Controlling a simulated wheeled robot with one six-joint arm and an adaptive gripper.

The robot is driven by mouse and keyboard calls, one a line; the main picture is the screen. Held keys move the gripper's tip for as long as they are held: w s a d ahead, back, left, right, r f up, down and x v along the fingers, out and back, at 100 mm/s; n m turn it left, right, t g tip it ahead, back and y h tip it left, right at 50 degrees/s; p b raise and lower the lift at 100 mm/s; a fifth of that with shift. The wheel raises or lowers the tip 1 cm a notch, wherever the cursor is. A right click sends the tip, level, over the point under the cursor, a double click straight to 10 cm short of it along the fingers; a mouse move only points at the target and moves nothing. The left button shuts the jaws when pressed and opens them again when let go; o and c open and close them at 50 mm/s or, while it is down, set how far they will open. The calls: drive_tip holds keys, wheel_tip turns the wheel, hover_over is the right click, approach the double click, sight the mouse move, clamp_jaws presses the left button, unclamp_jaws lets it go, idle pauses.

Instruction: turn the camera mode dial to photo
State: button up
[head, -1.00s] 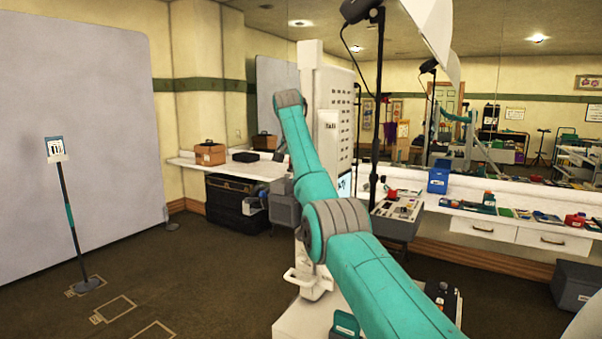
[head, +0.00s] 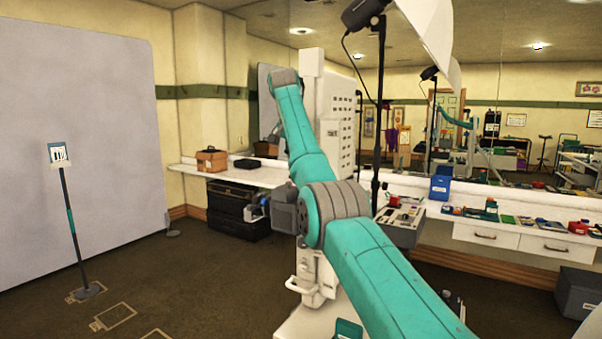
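The camera and its mode dial cannot be made out in this view. My arm reaches from the lower right up to the left, in front of a tall white cabinet (head: 338,105). Its far end bends away near the cabinet's upper left side. My gripper does not show, so I cannot tell whether it is open or holds anything.
A sign stand (head: 72,235) stands on the taped floor at left before a large grey panel (head: 75,130). A white counter (head: 480,212) along the mirror holds a blue bin (head: 440,188) and several small props. A brown case (head: 212,160) sits on the left counter. Carpet at left is mostly clear.

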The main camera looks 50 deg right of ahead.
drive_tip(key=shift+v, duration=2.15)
